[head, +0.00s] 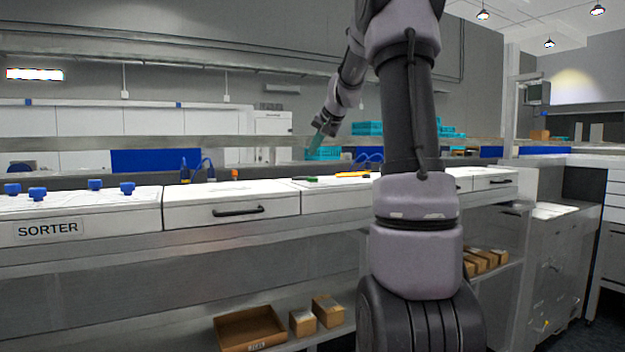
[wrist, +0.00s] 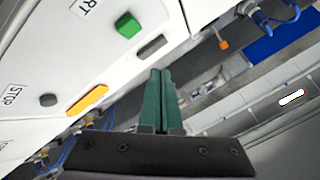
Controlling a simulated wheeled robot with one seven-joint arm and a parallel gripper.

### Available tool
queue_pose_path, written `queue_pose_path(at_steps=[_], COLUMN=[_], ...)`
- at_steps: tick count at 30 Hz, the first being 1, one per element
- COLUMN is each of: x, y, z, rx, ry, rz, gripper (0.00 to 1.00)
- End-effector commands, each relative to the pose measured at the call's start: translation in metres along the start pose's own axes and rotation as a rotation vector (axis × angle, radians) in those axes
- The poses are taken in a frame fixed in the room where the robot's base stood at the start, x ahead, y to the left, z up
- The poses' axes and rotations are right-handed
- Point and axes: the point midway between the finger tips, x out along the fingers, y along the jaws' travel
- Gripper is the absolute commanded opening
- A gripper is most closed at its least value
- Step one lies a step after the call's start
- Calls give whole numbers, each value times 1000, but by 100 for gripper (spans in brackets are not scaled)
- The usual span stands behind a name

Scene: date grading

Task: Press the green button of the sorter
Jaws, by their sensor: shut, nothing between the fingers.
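The sorter (head: 230,190) is a long white-panelled machine across the head view, with a SORTER label at its left end. Its green button (wrist: 128,25) is a raised square block on the white panel in the wrist view, beside a label ending in RT. It shows small in the head view (head: 305,179). My gripper (wrist: 161,72) has dark green fingers pressed together, with nothing between them. The fingertips are below and right of the button in the wrist view, apart from it. In the head view my gripper (head: 313,142) is above the sorter's far side.
An orange bar (wrist: 88,100), a grey button (wrist: 48,100) by a STOP label and a grey bar (wrist: 152,47) share the panel. Blue knobs (head: 37,194) stand at the left end. Teal crates (head: 368,128) are behind. Cardboard boxes (head: 327,311) sit on the lower shelf.

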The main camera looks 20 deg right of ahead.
Motion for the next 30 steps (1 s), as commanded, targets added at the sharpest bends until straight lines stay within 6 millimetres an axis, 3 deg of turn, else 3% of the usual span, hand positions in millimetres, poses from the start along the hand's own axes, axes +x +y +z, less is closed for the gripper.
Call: queue_pose_path(at_steps=[12, 30], x=[36, 40], y=[26, 29], z=[26, 30], rx=[0, 0], ry=[-1, 0], rz=[0, 0], gripper=[0, 0])
